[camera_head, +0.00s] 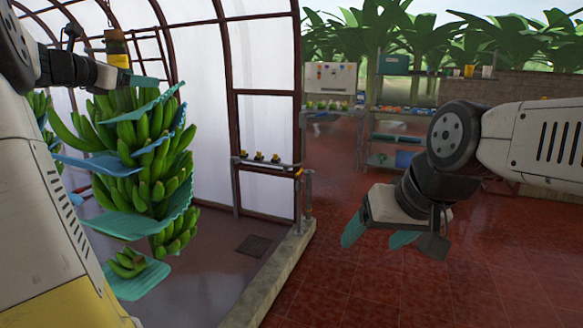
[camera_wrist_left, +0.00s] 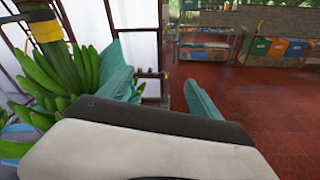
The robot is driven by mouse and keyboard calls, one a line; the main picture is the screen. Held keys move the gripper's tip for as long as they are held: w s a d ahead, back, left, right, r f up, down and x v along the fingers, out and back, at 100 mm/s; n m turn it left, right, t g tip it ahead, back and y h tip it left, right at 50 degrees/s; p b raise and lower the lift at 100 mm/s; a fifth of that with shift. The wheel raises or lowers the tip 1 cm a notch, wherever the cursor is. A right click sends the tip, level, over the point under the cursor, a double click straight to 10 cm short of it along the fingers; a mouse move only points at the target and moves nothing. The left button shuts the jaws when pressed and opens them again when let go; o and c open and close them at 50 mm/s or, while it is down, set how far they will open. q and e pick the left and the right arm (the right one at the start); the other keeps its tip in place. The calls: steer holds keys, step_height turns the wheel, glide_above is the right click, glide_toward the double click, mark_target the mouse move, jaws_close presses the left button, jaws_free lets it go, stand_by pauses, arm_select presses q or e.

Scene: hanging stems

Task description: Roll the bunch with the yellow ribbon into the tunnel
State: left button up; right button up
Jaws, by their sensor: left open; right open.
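The green banana bunch (camera_head: 150,150) hangs upright at the left, with blue-green sheets between its hands. A yellow ribbon (camera_head: 117,46) is around its stem at the top. The ribbon (camera_wrist_left: 46,31) and upper bananas (camera_wrist_left: 55,75) also show in the left wrist view. My left gripper (camera_head: 138,80) is open beside the stem, just below the ribbon; in its wrist view the stem is left of both fingers, not between them. The tunnel (camera_head: 198,100), with arched dark frames and pale sheeting, stands behind the bunch. My right gripper (camera_head: 378,236) is open and empty over the red floor.
Part of another bunch (camera_head: 40,105) shows behind at the far left. A low concrete kerb (camera_head: 268,275) and a post with a rail (camera_head: 268,163) stand right of the bunch. Shelves (camera_head: 395,140) are at the back. The red tiled floor (camera_head: 330,285) is largely clear.

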arm_select(q)
steer(key=s+d+f+m+g, duration=0.2)
steer(key=s+d+f+m, duration=0.25)
steer(key=d, duration=0.25)
steer(key=s+d+f+m+g+h, duration=0.1)
steer(key=s+d+f+m+g, duration=0.15)
steer(key=s+d+m, duration=0.35)
steer(key=s+d+f+m+g, duration=0.25)
steer(key=d+f+m, duration=0.2)
steer(key=d, duration=0.35)
steer(key=s+d+f+m+g+y, duration=0.1)
steer(key=s+d+f+m, duration=0.1)
steer(key=s+f+m, duration=0.5)
steer(key=s+d+f+m+g+y, duration=0.1)
steer(key=s+f+m+y, duration=0.1)
steer(key=s+f+m, duration=0.5)
steer(key=s+m, duration=0.1)
steer(key=s, duration=0.2)
steer(key=shift+d+y, duration=0.3)
steer(key=shift+d, duration=0.05)
steer(key=shift+w, duration=0.1)
steer(key=shift+c, duration=0.3)
